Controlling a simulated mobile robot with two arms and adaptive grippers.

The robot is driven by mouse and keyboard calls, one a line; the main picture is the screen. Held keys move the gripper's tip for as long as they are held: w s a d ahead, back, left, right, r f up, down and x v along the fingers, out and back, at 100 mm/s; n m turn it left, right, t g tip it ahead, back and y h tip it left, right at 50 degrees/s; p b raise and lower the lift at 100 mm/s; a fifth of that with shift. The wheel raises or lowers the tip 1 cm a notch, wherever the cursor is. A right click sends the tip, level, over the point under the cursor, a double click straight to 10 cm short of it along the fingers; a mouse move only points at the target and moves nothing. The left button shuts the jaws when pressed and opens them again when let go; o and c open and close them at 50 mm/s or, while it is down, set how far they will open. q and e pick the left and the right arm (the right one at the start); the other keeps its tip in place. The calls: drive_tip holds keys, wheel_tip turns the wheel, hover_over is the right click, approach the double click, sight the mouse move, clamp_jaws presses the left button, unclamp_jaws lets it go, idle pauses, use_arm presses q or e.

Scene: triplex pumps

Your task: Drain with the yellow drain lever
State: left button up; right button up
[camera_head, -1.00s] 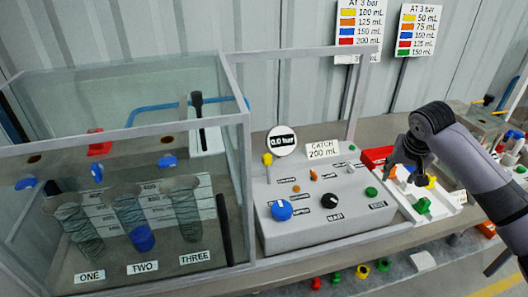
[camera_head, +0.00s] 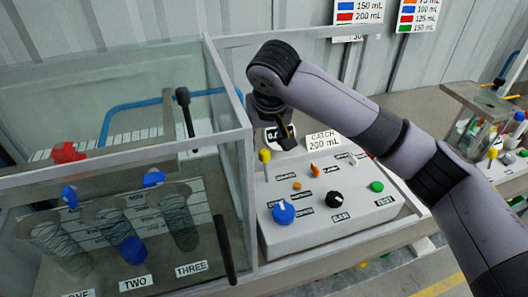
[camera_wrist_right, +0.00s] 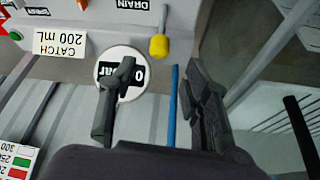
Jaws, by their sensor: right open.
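The yellow drain lever (camera_head: 265,157) stands upright at the back left corner of the grey control box (camera_head: 330,222). In the right wrist view the yellow lever (camera_wrist_right: 158,46) shows at the top beside the DRAIN label, just beyond the fingertips. My right gripper (camera_head: 285,140) is open and empty, above the back of the box and in front of the round gauge. In its wrist view the gripper's two fingers (camera_wrist_right: 160,72) are apart, with the lever's yellow knob in line with the gap, not between them. My left gripper is not in view.
A framed glass tank (camera_head: 120,120) with several clear cylinders stands left of the box. The CATCH 200 mL sign (camera_head: 324,139) stands behind the box. The gauge (camera_wrist_right: 122,75) is partly hidden by one finger. A blue knob (camera_head: 283,212) and other controls sit on the box.

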sight(265, 152)
drive_tip(key=p+x, duration=0.1)
drive_tip(key=x, duration=0.8)
drive_tip(key=shift+w+d+f, duration=0.1)
drive_tip(key=shift+w+f, duration=0.1)
drive_tip(key=shift+f, duration=0.1)
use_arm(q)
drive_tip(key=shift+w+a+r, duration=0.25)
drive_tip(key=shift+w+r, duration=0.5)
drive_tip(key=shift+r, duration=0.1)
use_arm(e)
drive_tip(key=shift+f, duration=0.15)
clamp_jaws()
